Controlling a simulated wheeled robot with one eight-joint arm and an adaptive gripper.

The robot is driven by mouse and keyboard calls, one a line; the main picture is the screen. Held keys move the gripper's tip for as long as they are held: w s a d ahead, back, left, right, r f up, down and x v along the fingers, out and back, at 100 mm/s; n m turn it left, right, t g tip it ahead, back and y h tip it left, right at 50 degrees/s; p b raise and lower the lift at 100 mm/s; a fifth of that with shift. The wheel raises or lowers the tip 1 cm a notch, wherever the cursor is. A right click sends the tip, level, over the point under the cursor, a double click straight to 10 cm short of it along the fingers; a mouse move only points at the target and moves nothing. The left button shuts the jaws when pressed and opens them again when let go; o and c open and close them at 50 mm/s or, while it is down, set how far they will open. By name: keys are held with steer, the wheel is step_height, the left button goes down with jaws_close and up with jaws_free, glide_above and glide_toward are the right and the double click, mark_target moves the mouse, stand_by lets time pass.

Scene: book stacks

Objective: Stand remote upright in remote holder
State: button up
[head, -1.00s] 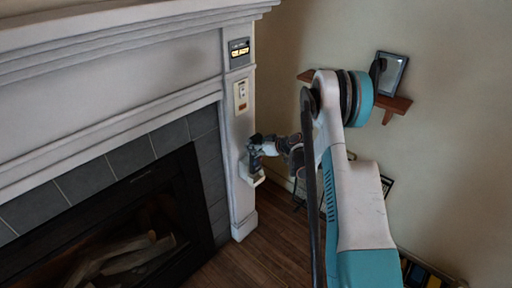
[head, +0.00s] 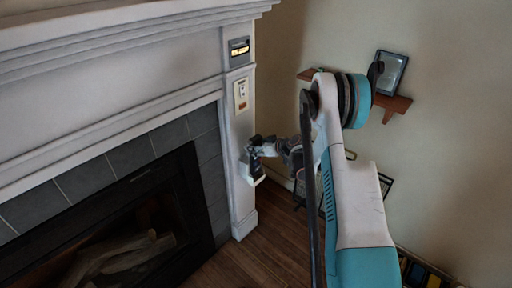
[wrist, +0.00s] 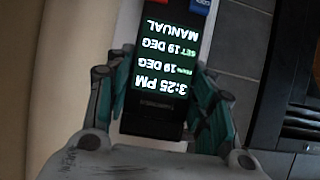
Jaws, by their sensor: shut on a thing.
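The remote (wrist: 160,72) is black with a lit display showing time and temperatures upside down in the wrist view, and red and blue patches at its far end. My gripper (wrist: 161,82) is shut on it, with teal-sided fingers on both sides. In the head view my gripper (head: 262,147) is at the fireplace's right pillar, by the white remote holder (head: 246,174). The dark remote overlaps the holder there. I cannot tell whether it is inside or in front of it. The holder's opening is hidden.
A white switch plate (head: 241,95) and a grey display panel (head: 239,51) are on the pillar above. The fireplace opening (head: 120,235) with logs is to the left. A wooden wall shelf (head: 393,102) carries a framed tablet-like object at right. Wooden floor lies below.

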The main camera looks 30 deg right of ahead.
steer(key=shift+f, duration=2.15)
steer(key=o, duration=1.6)
steer(key=v, duration=1.2)
